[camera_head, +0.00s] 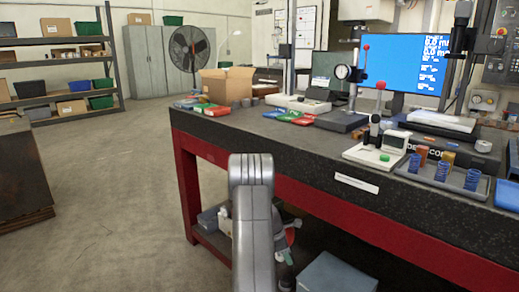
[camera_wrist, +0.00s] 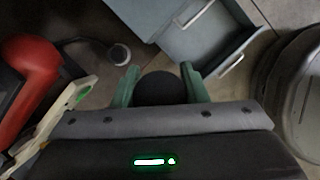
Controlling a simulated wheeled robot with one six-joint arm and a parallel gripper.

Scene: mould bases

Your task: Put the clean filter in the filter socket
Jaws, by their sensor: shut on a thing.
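In the wrist view, my gripper (camera_wrist: 158,84) has its two green fingers on either side of a dark round thing (camera_wrist: 160,90) and is shut on it. Its front is a plain dark disc; I cannot tell from its look whether it is the clean filter. A small round piece with a pale centre (camera_wrist: 120,54) lies beyond the left finger; I cannot tell whether it is the filter socket.
A blue-grey box with an open drawer (camera_wrist: 205,32) lies beyond the fingers; a blue-grey box (camera_head: 335,272) shows below the bench (camera_head: 300,135). A red rounded thing (camera_wrist: 28,75) is at left, a large round drum (camera_wrist: 295,90) at right.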

